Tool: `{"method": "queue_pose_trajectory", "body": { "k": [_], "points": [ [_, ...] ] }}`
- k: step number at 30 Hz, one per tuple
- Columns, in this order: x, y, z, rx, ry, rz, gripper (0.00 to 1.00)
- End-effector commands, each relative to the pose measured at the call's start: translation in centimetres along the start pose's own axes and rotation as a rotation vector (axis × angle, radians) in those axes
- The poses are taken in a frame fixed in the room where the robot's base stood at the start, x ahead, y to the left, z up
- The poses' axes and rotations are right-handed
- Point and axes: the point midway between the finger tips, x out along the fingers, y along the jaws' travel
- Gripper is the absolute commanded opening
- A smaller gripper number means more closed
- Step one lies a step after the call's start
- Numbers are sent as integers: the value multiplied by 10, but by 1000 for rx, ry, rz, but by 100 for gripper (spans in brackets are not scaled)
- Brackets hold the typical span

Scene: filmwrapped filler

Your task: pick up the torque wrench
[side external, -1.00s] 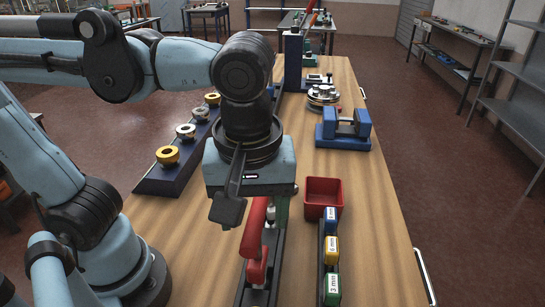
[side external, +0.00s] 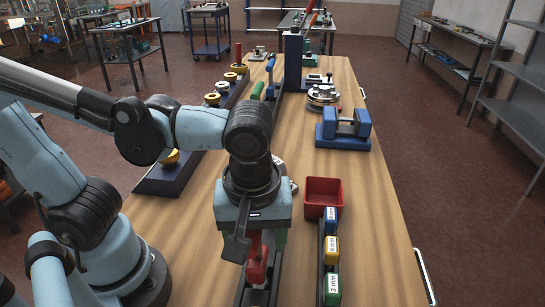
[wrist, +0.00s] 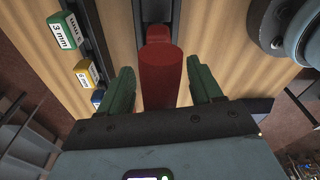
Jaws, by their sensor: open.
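A red-handled tool (side external: 257,260) sits on a dark rail at the near middle of the table; I take it to be the torque wrench, though its full shape is hidden. In the wrist view its red handle (wrist: 160,75) lies between the two green fingers of my gripper (wrist: 159,68). The fingers are apart, with a visible gap on each side of the handle. In the side view my gripper is above and around the handle's upper part, and its body hides much of it.
A dark rail with blue, yellow and green labelled blocks (side external: 331,250) stands close on the right. A red open bin (side external: 323,192) is behind it. A blue fixture (side external: 343,130) stands farther back. Green (side external: 257,91) and blue (side external: 270,65) handles show beyond my arm.

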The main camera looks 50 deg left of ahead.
Motion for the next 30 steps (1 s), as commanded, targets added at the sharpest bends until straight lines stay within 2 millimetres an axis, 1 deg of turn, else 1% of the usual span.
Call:
{"method": "queue_pose_trajectory", "body": {
  "k": [2,3,11,15,25,30],
  "points": [
    [0,0,0,0,0,0,65],
    [0,0,0,0,0,0,62],
    [0,0,0,0,0,0,22],
    [0,0,0,0,0,0,0],
    [-2,0,0,0,0,0,0],
    [-8,1,-1,0,0,0,0]
  ]
}}
